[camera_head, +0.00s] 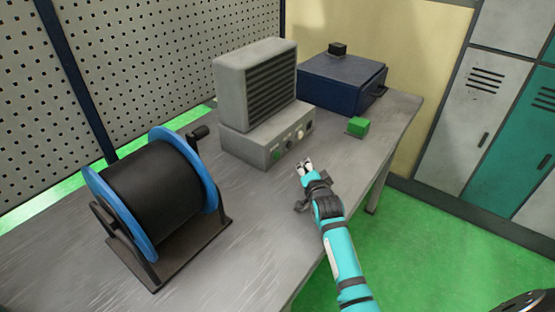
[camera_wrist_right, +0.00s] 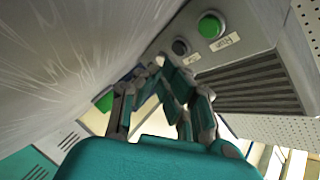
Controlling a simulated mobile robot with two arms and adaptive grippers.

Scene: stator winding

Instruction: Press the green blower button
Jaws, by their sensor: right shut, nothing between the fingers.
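The grey blower (camera_head: 256,85) stands on the table, with a slatted vent above a control base. The green button (camera_head: 275,154) is at the left end of the base's front panel, beside several dark and pale controls. In the right wrist view the green button (camera_wrist_right: 210,26) shows at the top, with a dark button (camera_wrist_right: 180,47) beside it and small labels. My right gripper (camera_head: 306,164) is shut and empty in front of the panel, apart from the green button and to its right in the head view. My left gripper is not in view.
A black spool with blue rims (camera_head: 155,187) stands at the left on the table. A dark blue box (camera_head: 338,82) is behind the blower, and a small green block (camera_head: 357,127) lies near the table's right edge. The tabletop (camera_head: 255,205) in front of the blower is bare.

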